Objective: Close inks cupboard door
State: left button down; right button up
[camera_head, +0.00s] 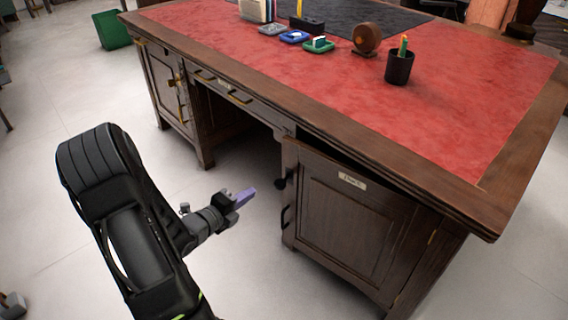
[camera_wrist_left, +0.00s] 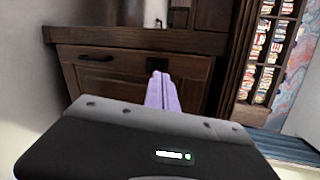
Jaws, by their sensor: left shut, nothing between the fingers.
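The inks cupboard door (camera_head: 350,220) is the dark wooden panel on the desk's right pedestal, with a small pale label (camera_head: 352,181) near its top. Its hinge side is on the right, and its left edge appears to stand out from the desk, slightly ajar. A dark handle (camera_head: 286,214) is on that left edge. My left gripper (camera_head: 245,197) has purple fingers that are shut and empty. It is left of the door's handle edge, apart from it. In the left wrist view the shut fingers (camera_wrist_left: 161,95) point at dark wooden furniture. My right gripper is not in view.
The desk (camera_head: 400,130) has a red leather top holding a pen cup (camera_head: 399,68), a round wooden object (camera_head: 367,39) and small trays. A left pedestal (camera_head: 170,90) flanks the open knee space. A green bin (camera_head: 112,31) stands far left. The floor around my gripper is clear.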

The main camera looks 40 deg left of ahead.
aim_at(290, 148)
pick_arm(q)
notch_tip(290, 148, up, 6)
jog(key=d+n+t+h, duration=0.1)
jog(key=t, duration=0.2)
jog(key=shift+w+d+n, duration=0.3)
jog(key=shift+w, duration=0.05)
jog(key=shift+w+r, duration=0.1)
jog(key=shift+w, duration=0.05)
jog(key=w, duration=1.3)
jog(key=shift+w+b, duration=0.35)
jog(key=shift+b, duration=0.05)
